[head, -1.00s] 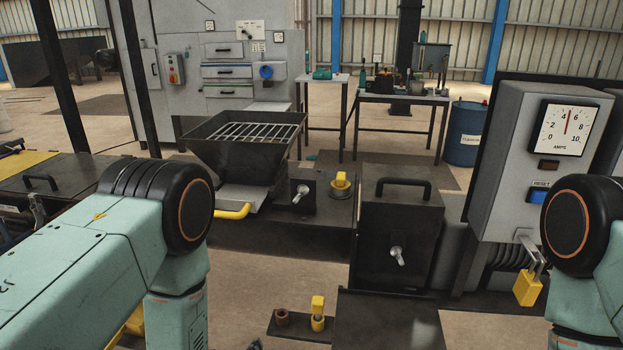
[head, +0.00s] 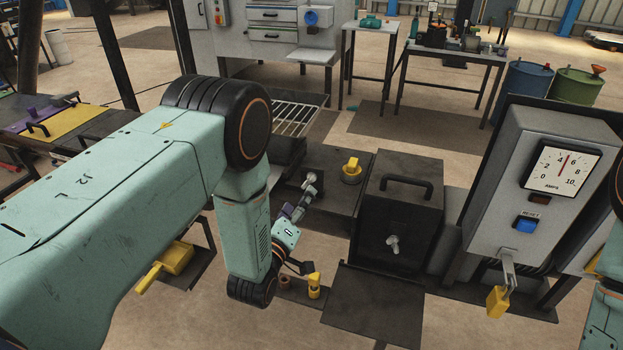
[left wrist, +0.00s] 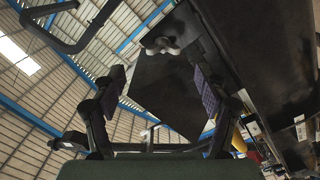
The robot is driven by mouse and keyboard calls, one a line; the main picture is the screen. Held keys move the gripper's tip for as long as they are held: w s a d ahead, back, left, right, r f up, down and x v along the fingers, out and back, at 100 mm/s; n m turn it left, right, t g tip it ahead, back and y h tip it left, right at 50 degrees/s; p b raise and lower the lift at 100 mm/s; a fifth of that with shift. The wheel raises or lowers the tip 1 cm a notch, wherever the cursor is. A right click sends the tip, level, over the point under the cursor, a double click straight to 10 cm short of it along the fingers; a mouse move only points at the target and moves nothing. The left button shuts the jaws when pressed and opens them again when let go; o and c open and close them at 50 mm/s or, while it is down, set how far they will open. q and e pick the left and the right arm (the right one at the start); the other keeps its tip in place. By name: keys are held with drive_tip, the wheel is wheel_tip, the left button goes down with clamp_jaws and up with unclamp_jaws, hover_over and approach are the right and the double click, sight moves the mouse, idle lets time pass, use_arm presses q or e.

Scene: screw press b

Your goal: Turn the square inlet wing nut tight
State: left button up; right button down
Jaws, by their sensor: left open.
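A pale metal wing nut (head: 311,179) sits on the front of a small dark square block beside the hopper. It also shows in the left wrist view (left wrist: 161,46), on a dark square face. My left gripper (head: 297,208) is just in front of this nut in the head view. In the left wrist view the purple-padded fingers (left wrist: 160,88) are spread wide with nothing between them, and the nut is beyond their tips. A second wing nut (head: 392,243) is on the dark box with a handle (head: 398,205). My right gripper is out of view.
The hopper grate (head: 296,118) is behind my left arm. A yellow knob (head: 352,167) stands right of the near nut. A yellow fitting (head: 314,286) stands low in front. A grey meter cabinet (head: 535,190) with a yellow padlock (head: 497,300) is at right.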

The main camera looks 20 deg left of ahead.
sight(306, 185)
use_arm(q)
drive_tip(key=w, duration=0.6)
drive_tip(key=shift+w+a+f, duration=0.25)
drive_tip(key=shift+w+a, duration=0.05)
drive_tip(key=shift+w, duration=0.05)
drive_tip(key=shift+s+d+r, duration=0.1)
drive_tip(key=shift+d+r, duration=0.15)
drive_tip(key=shift+w+a+f, duration=0.15)
drive_tip(key=shift+w+f, duration=0.05)
drive_tip(key=shift+w, duration=0.05)
drive_tip(key=c, duration=0.4)
drive_tip(key=shift+s+r, duration=0.1)
drive_tip(key=c, duration=0.5)
drive_tip(key=shift+c, duration=1.3)
